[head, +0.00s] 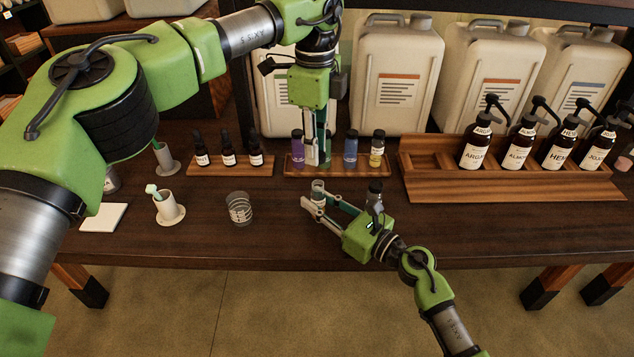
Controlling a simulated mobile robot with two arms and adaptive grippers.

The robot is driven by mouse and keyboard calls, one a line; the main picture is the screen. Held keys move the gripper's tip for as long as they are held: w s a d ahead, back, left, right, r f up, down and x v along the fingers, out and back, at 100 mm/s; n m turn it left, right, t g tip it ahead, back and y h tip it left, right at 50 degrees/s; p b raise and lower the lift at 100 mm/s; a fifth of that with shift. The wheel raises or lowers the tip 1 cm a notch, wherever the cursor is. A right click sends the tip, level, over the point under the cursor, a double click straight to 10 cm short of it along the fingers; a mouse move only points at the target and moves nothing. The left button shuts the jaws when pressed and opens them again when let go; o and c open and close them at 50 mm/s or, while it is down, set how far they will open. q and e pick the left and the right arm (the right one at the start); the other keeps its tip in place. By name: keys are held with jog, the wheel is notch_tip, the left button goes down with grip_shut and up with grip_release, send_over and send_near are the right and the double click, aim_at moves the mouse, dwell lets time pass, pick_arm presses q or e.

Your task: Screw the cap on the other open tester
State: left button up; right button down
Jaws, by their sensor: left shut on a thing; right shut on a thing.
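A row of small testers stands in a wooden tray (350,170): a purple one (298,150), a green one (326,152), a blue one (350,150) and a yellow-labelled one (377,150). My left gripper (319,158) points straight down into this row and is shut on what looks like the green tester, which its fingers partly hide. My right gripper (317,200) is shut on a small clear vial (318,187) in front of the tray; I see no cap on it.
A tray of dropper bottles (228,162) is left of the testers. A glass beaker (239,208), a white cup on a saucer (168,207) and a white pad (103,217) are at left. Pump bottles (475,148) in a wooden rack stand right. Large canisters (392,80) line the back.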

pick_arm(q)
send_over(316, 182)
jog(key=shift+a+f, duration=0.1)
jog(key=shift+f, duration=1.95)
jog(key=shift+f, duration=0.1)
jog(key=shift+f, duration=0.8)
jog(key=shift+f, duration=0.55)
